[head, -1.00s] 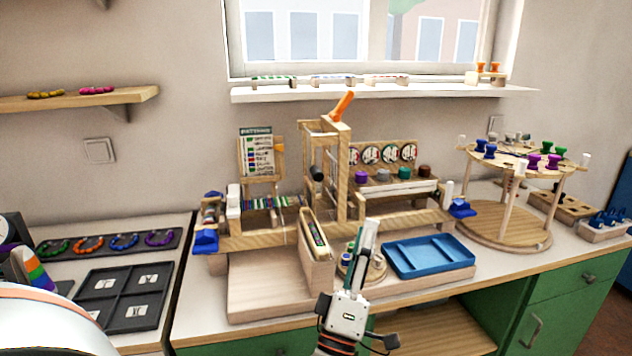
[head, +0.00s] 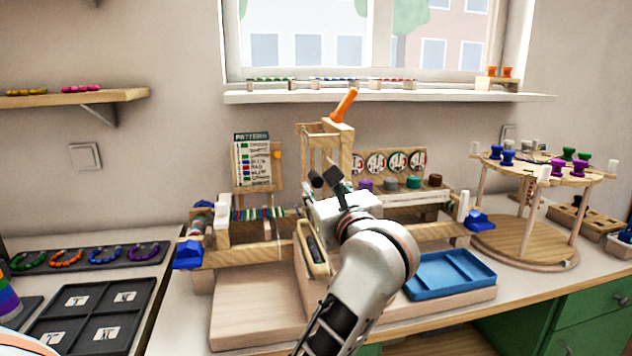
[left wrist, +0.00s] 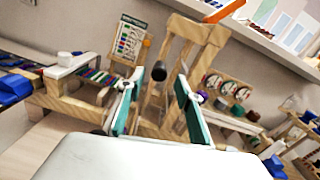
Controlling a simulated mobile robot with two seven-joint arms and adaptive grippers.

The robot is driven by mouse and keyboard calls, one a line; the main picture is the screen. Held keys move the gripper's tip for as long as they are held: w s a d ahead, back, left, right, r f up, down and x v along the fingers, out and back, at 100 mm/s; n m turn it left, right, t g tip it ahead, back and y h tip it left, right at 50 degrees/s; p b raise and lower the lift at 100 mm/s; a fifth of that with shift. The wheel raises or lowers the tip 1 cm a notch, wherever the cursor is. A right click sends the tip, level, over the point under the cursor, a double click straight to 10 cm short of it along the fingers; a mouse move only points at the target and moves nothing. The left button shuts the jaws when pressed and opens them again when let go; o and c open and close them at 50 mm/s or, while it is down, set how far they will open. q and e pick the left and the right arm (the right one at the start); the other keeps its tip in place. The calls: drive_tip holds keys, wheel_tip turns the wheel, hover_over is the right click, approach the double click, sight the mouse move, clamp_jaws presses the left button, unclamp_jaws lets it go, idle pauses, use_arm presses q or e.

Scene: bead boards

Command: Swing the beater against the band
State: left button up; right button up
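The wooden upright frame (head: 345,145) on the loom, which looks like the beater, stands upright with an orange handle (head: 345,105) on top. A dark round knob (left wrist: 158,71) sticks out from it toward me; it also shows in the head view (head: 316,179). The striped band (head: 258,213) runs along the loom left of the frame. My left gripper (left wrist: 156,100) is open, its two green-padded fingers either side of the knob in the picture, with no contact visible. In the head view my left arm hides its fingers and part of the frame. My right gripper is out of view.
A blue tray (head: 450,274) lies right of my left arm. A pattern card (head: 253,160) stands behind the band, and several coloured knobs sit right of the frame. A round stand (head: 525,243) is farther right. The wooden base (head: 250,300) in front is clear.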

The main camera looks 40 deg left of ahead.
sight(318, 182)
use_arm(q)
drive_tip(key=x, duration=0.5)
drive_tip(key=shift+a+f+b, duration=0.15)
drive_tip(key=shift+a+b, duration=0.05)
drive_tip(key=shift+b, duration=0.15)
drive_tip(key=shift+w+a, duration=0.4)
drive_tip(key=shift+a, duration=0.1)
